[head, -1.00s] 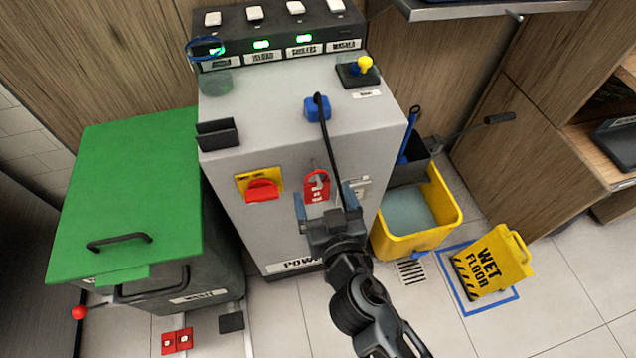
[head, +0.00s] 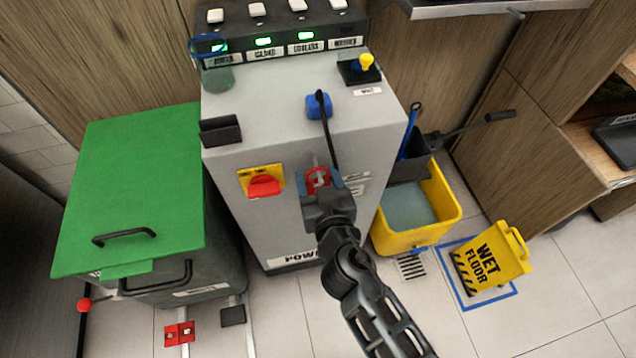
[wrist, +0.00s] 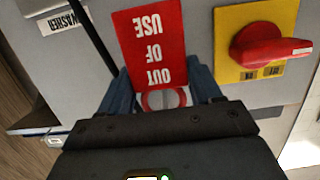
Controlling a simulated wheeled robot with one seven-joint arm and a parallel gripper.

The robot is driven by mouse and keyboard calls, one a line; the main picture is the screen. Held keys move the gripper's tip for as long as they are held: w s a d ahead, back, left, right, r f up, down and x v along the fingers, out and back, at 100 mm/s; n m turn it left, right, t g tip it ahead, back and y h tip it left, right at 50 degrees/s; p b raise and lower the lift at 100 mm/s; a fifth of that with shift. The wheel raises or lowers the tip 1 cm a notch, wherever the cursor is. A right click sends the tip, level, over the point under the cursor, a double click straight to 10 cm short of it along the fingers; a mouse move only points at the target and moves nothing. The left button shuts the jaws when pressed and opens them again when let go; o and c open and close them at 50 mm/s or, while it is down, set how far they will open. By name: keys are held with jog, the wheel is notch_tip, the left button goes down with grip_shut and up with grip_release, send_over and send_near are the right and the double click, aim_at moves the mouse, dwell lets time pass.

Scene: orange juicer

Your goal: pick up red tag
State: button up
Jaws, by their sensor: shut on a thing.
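The red tag (wrist: 152,42) reads "OUT OF USE", upside down in the wrist view. In the head view the red tag (head: 318,178) hangs at the front of the grey cabinet, mostly covered by my gripper. My gripper (head: 319,184) is shut on the tag, with a blue finger on each side. In the wrist view my gripper (wrist: 164,90) reaches up from the bottom, its blue fingers beside the tag's lower part. A red ring with a pale centre (wrist: 163,99) shows between the fingers. I cannot tell whether the tag still touches its hook.
A red rotary switch on a yellow plate (head: 262,183) is just left of the tag. A black cable (head: 326,130) hangs close by from a blue plug (head: 319,106). The green-lidded bin (head: 135,180) stands left, the yellow mop bucket (head: 440,205) right.

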jog(key=c, duration=0.4)
jog(key=shift+o, duration=0.2)
jog(key=shift+r, duration=0.1)
